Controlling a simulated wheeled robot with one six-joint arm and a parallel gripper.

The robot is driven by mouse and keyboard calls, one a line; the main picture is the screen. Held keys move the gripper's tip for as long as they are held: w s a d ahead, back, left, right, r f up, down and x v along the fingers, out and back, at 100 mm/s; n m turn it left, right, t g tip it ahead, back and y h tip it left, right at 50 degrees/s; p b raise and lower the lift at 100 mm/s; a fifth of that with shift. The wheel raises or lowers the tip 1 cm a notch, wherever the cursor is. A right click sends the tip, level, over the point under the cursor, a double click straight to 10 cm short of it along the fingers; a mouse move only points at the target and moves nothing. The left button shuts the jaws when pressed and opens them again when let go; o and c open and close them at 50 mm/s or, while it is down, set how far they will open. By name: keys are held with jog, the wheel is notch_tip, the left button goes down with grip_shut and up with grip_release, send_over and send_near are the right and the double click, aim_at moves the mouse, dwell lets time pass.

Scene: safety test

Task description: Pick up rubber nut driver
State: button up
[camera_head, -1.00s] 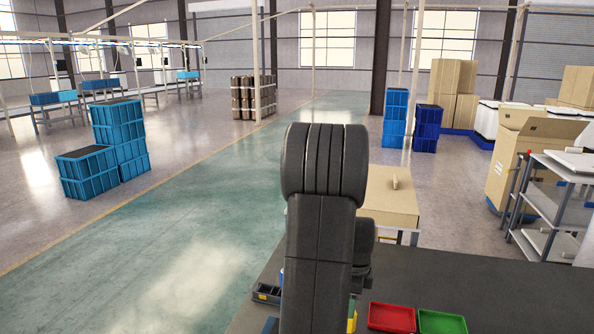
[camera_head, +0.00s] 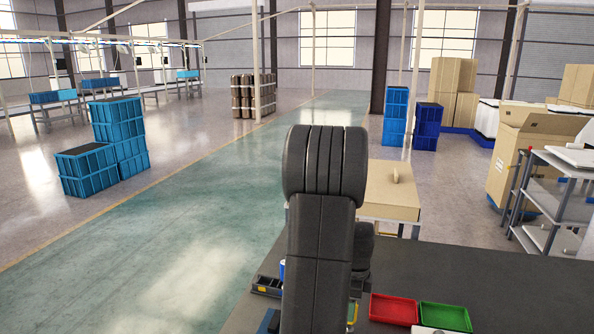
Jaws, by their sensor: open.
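I cannot make out a rubber nut driver in the camera view. My own dark arm stands upright in the middle of the picture and covers part of the dark table (camera_head: 490,275). My gripper is not in view. A red tray (camera_head: 393,309) and a green tray (camera_head: 445,317) lie side by side on the table at the lower right of my arm.
A dark bin (camera_head: 267,286) sits on the table left of my arm, with a blue item (camera_head: 282,270) beside it. Behind the table stands a large cardboard box (camera_head: 393,192). A metal shelf (camera_head: 550,200) is at right. Green floor lies open at left.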

jog(key=c, duration=0.9)
jog(key=shift+r+p, duration=2.3)
jog(key=shift+r, duration=0.95)
jog(key=shift+c, duration=0.2)
